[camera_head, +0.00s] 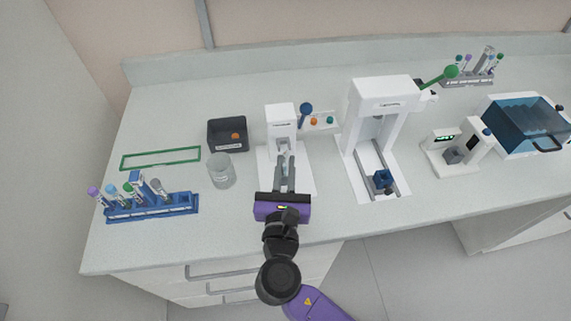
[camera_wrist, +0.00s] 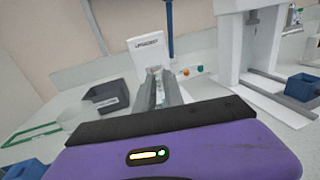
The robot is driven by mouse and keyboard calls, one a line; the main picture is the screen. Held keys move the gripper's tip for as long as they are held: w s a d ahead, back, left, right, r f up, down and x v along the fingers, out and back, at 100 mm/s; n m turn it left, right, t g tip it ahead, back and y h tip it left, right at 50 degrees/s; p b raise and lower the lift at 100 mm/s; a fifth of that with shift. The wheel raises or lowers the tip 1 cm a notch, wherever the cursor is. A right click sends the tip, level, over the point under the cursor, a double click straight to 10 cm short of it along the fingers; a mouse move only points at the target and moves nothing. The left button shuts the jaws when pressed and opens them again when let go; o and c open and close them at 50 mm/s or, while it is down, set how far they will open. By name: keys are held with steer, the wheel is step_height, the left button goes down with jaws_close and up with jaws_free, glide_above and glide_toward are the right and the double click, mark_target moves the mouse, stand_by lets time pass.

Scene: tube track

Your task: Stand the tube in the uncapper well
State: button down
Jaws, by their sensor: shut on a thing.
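The uncapper (camera_head: 281,117) is a small white machine with a label on its front and a white base, left of the bench's middle. It also shows straight ahead in the wrist view (camera_wrist: 148,53). My gripper (camera_head: 286,160) reaches over its base, fingertips close to the front of the machine. In the wrist view my gripper (camera_wrist: 159,80) is shut on a narrow, pale tube (camera_wrist: 159,94), mostly hidden between the fingers. The well is hidden behind the fingers, so I cannot tell whether the tube is in it.
A blue-knobbed lever (camera_head: 306,109) and a cap plate (camera_head: 327,122) stand right of the uncapper. A beaker (camera_head: 221,173), black bin (camera_head: 228,136) and blue tube rack (camera_head: 152,206) lie left. A taller white press (camera_head: 381,93) stands right.

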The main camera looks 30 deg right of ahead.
steer(key=c, duration=1.4)
jaws_free()
steer(key=shift+o, duration=0.2)
steer(key=b+v, duration=0.1)
steer(key=v, duration=0.6)
steer(key=shift+s+a, duration=0.2)
steer(key=shift+s, duration=0.15)
